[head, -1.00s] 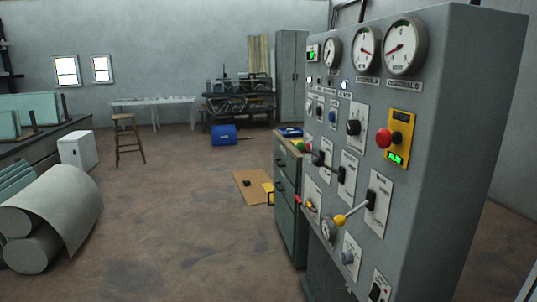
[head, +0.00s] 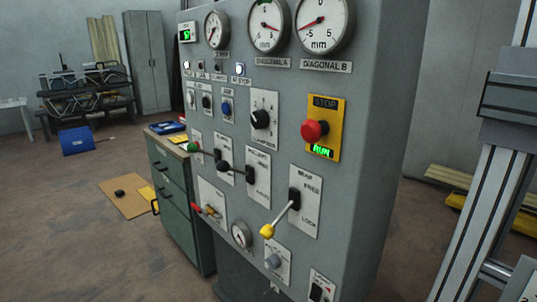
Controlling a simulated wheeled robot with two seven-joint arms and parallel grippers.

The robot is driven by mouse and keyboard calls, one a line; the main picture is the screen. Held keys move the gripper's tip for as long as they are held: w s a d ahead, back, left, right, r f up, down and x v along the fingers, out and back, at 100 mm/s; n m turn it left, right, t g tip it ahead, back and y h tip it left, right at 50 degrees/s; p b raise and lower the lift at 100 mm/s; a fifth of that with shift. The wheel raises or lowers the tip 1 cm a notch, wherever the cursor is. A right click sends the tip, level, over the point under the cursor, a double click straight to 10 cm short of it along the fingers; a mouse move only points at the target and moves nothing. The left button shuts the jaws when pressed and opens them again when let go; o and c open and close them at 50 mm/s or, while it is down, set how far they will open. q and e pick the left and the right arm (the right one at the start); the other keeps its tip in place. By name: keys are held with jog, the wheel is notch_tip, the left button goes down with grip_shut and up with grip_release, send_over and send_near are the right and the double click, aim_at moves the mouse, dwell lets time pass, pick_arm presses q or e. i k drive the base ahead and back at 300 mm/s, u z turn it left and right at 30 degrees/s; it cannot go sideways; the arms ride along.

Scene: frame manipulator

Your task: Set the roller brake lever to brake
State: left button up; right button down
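The grey control cabinet (head: 385,110) fills the middle of the head view. Its front carries several levers. A yellow-knobbed lever (head: 267,231) points down-left from a plate with small text that seems to read FREE and LOCK. A black-knobbed lever (head: 222,166) and a green-knobbed lever (head: 193,147) point left from their plates. A red-tipped lever (head: 197,208) sits low on the left plate. No label legible as roller brake shows, so I cannot tell which lever it is. Neither gripper is in view.
A red stop button (head: 314,131) sits on a yellow plate above a green display. Round gauges (head: 323,22) line the top. A green drawer unit (head: 180,200) stands against the cabinet's left side. A metal upright (head: 490,180) stands at right. The floor at left is mostly open.

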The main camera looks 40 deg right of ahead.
aim_at(223, 166)
jog(key=z, duration=0.4)
jog(key=i, duration=0.35)
jog(key=z, duration=0.35)
